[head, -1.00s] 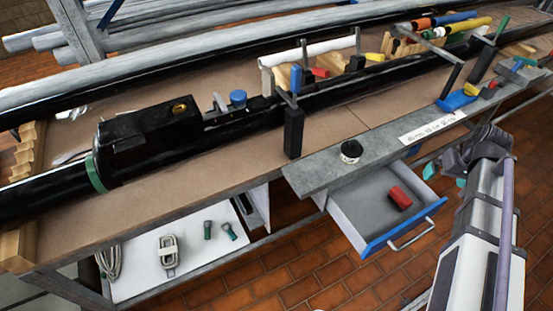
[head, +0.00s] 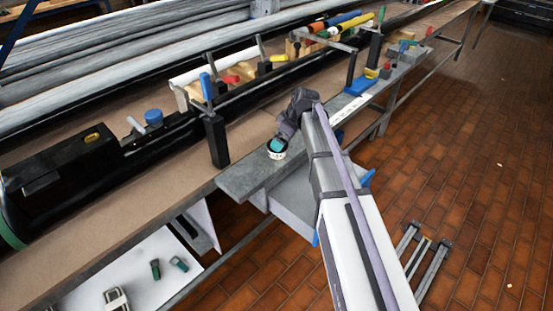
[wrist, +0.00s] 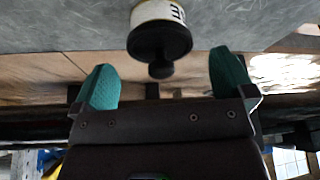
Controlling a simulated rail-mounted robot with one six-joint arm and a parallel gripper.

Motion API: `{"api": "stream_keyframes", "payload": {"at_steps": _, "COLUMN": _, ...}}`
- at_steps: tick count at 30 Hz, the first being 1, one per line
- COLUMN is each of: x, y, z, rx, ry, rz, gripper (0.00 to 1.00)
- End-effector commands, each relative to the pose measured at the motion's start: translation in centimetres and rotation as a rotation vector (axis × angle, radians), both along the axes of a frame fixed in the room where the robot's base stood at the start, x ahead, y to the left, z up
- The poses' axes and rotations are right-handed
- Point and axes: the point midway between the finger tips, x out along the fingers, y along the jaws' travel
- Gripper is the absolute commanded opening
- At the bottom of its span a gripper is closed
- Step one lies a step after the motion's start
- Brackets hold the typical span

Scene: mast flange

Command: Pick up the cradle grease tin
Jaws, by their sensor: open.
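The cradle grease tin is a short white tin (head: 276,155) with a black lid. It stands on the grey shelf along the bench's front edge, partly hidden behind my gripper (head: 280,142). In the wrist view the tin (wrist: 160,12) shows at top centre, with dark lettering on its white side and a dark knob on its lid. My gripper (wrist: 164,78) has teal fingertips spread wide, one on each side of the knob's line. The jaws are open and empty, close to the lid; no contact is visible.
An open drawer (head: 285,200) hangs below the shelf (head: 245,178), largely hidden by my arm. A black upright clamp post (head: 217,142) stands left of the tin. A blue tray (head: 358,86) and small parts lie farther along the shelf. A black mast tube runs behind.

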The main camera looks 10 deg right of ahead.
Motion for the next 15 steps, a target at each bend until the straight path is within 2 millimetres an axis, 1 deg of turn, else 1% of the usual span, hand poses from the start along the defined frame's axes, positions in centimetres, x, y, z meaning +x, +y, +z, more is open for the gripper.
{"api": "stream_keyframes", "payload": {"at_steps": 1, "x": 0.1, "y": 0.1, "z": -0.7, "rx": 0.0, "ry": 0.0, "rz": 0.0, "gripper": 1.0}}
{"api": "stream_keyframes", "payload": {"at_steps": 3, "x": 0.1, "y": 0.1, "z": -0.4, "rx": 0.0, "ry": 0.0, "rz": -0.001, "gripper": 1.0}}
{"api": "stream_keyframes", "payload": {"at_steps": 5, "x": 0.2, "y": 0.2, "z": -0.8, "rx": 0.0, "ry": 0.0, "rz": -0.001, "gripper": 1.0}}
{"api": "stream_keyframes", "payload": {"at_steps": 12, "x": 1.5, "y": 1.5, "z": -5.2, "rx": 0.0, "ry": 0.0, "rz": 0.0, "gripper": 1.0}}
{"api": "stream_keyframes", "payload": {"at_steps": 15, "x": 1.6, "y": 1.7, "z": -5.3, "rx": 0.0, "ry": 0.0, "rz": -0.001, "gripper": 1.0}}
